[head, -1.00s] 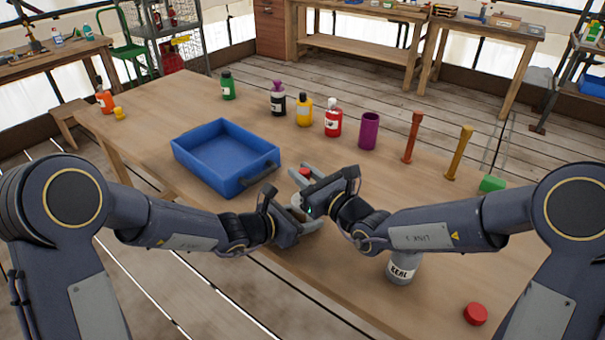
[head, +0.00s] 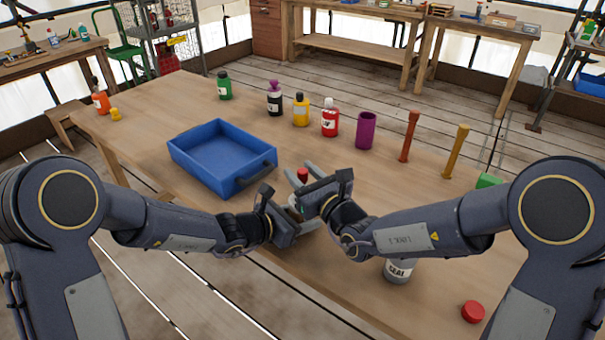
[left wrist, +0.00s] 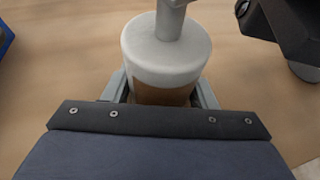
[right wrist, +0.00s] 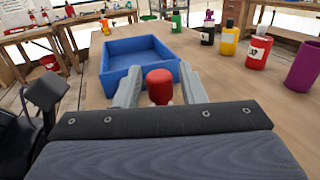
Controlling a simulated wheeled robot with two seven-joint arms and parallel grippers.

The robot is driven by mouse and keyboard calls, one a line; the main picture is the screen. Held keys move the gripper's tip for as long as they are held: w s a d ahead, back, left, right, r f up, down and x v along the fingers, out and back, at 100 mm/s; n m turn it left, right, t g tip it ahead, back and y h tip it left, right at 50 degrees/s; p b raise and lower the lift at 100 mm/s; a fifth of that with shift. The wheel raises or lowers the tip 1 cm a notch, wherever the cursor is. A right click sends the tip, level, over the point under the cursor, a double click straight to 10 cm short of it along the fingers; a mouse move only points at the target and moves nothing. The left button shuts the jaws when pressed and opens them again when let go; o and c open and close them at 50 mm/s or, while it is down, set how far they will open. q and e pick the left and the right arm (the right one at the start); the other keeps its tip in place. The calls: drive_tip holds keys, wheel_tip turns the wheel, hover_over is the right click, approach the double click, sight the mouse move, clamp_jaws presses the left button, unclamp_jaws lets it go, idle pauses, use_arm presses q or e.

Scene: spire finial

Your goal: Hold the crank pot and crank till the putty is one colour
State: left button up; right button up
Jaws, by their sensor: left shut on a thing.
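The crank pot (left wrist: 165,58) stands upright on the table, with a pale grey lid and a brownish band below it in the left wrist view. A grey crank post rises from the lid. My left gripper (left wrist: 163,92) is shut around the pot's body. The crank's red knob (right wrist: 159,86) also shows in the head view (head: 303,174). My right gripper (right wrist: 160,92) has its fingers on both sides of the knob, with gaps visible, so it looks open. The putty's colour cannot be made out clearly, and my grippers hide most of the pot in the head view.
A blue tray (head: 186,165) lies left of the pot. Several bottles, a purple cup (head: 365,131), a red post (head: 408,137) and a yellow post (head: 455,152) stand along the back. A grey can (head: 398,271) and red cap (head: 473,311) are at the near right.

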drive_tip(key=shift+o, duration=0.4)
drive_tip(key=shift+d, duration=0.1)
drive_tip(key=shift+s+d, duration=0.15)
drive_tip(key=shift+s, duration=0.1)
drive_tip(key=v, duration=1.1)
drive_tip(key=shift+s, duration=0.2)
use_arm(q)
drive_tip(key=o, duration=1.1)
